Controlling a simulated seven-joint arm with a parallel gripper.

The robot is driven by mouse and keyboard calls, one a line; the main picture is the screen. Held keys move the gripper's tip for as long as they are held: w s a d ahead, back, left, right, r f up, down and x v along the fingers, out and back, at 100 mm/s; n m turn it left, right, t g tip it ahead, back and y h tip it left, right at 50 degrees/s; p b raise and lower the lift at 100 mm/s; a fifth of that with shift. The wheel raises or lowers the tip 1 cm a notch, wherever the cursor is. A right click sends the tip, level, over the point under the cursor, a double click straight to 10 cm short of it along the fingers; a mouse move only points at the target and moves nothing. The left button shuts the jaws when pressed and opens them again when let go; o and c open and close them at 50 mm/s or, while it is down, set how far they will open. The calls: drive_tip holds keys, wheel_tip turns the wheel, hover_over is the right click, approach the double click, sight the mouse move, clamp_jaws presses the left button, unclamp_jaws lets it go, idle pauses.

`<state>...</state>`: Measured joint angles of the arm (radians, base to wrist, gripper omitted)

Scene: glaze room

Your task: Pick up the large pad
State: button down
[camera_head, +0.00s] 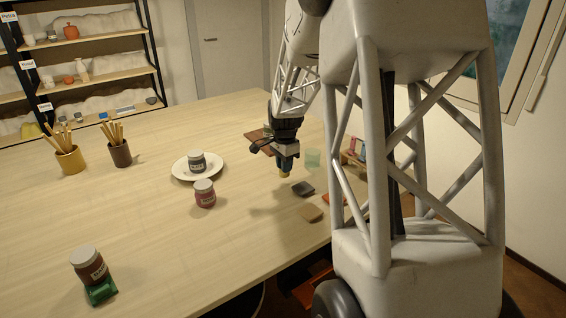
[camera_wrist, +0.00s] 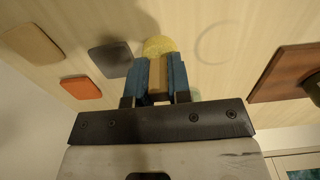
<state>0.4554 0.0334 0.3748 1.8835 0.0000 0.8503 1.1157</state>
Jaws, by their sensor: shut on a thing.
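My gripper (camera_head: 286,167) points down over the right part of the table, with its blue fingers closed on a yellow pad (camera_wrist: 160,45). The yellow pad also shows small under the fingers in the head view (camera_head: 285,175), apparently above the table. A tan pad (camera_head: 311,213), a dark grey pad (camera_head: 303,188) and an orange pad (camera_head: 333,199) lie on the table to its right. I cannot tell the held pad's full size.
A white plate (camera_head: 181,175) bears a dark jar (camera_head: 197,162); a red jar (camera_head: 204,194) stands near it. Another jar (camera_head: 89,265) stands on a green thing (camera_head: 102,292) at front left. A brown board (camera_wrist: 283,75) lies beside my gripper. The table's middle left is clear.

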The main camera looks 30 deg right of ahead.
drive_tip(key=s+a, duration=0.1)
drive_tip(key=s, duration=0.2)
drive_tip(key=s+a, duration=0.2)
drive_tip(key=s, duration=0.2)
drive_tip(key=s+a+r, duration=0.1)
drive_tip(key=s+a, duration=0.1)
drive_tip(key=s, duration=0.2)
drive_tip(key=shift+a, duration=0.1)
drive_tip(key=shift+r, duration=0.2)
idle(0.9)
